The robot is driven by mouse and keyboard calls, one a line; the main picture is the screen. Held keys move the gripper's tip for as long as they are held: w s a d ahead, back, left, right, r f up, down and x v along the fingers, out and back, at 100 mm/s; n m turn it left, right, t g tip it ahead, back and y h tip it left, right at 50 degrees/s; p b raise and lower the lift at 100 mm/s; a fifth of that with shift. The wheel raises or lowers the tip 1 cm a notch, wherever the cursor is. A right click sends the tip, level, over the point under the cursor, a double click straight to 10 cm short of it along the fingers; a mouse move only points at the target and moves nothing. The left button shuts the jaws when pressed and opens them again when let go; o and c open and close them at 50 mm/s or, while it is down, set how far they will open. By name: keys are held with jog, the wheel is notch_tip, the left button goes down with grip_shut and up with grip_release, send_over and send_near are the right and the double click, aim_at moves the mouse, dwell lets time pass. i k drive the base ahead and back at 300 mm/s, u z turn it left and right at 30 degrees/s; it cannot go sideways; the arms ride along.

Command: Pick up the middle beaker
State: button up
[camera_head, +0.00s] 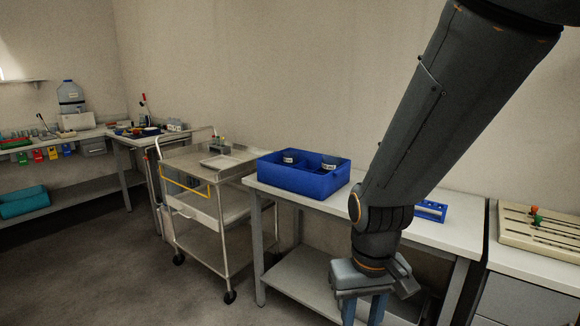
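A blue crate (296,181) stands on the white bench right of the trolley. Inside it I see two dark vessels with white labels, a left one (288,157) and a right one (329,163). They may be beakers; the crate walls hide most of them, and I cannot tell which is the middle beaker. My gripper (363,311) points down in front of the bench, right of and nearer than the crate, touching nothing visible. Its two blue fingers are apart with nothing seen between them; their tips run to the bottom edge of the picture.
A steel trolley (213,213) with a yellow handle stands left of the bench. A blue rack (430,210) lies behind my arm. A beige panel (540,232) sits on the right counter. A carboy (70,98) stands far left. The floor at left is clear.

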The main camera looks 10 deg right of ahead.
aim_at(289, 158)
jog(key=u, duration=1.2)
jog(key=i, duration=2.4)
jog(key=z, duration=2.2)
jog(key=k, duration=0.6)
jog(key=u, duration=0.05)
